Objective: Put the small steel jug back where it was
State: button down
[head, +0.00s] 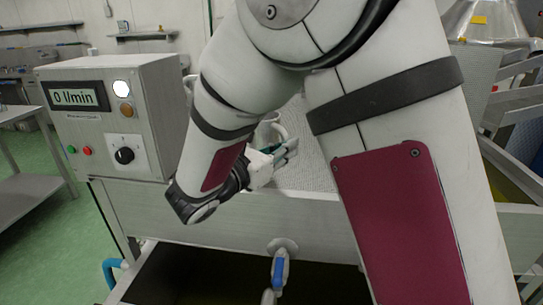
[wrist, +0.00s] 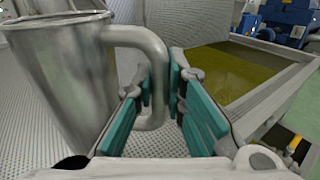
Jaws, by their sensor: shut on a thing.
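The small steel jug (wrist: 62,80) fills the left of the wrist view, with its wide rim at the top. Its curved handle (wrist: 150,42) reaches right and passes down between the teal finger pads of my gripper (wrist: 162,88), which is shut on it. The jug looks roughly upright, over a perforated metal surface (wrist: 25,125); I cannot tell whether its base touches. In the head view my gripper (head: 284,152) is over the perforated sheet, and my arm hides most of the jug.
A control box (head: 100,118) reading 0 l/min stands left of my arm. A trough of yellow-green liquid (wrist: 235,75) with a metal rim (wrist: 272,100) lies right in the wrist view. A blue-handled valve (head: 279,270) projects from the front wall (head: 225,215). Blue machinery (wrist: 283,20) stands behind.

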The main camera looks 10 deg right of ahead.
jog(key=shift+w+a, duration=0.15)
jog(key=shift+w, duration=0.6)
jog(key=shift+f, duration=1.8)
jog(key=shift+f, duration=0.1)
jog(key=c, duration=1.6)
grip_release()
jog(key=shift+f, duration=0.1)
jog(key=shift+c, duration=0.2)
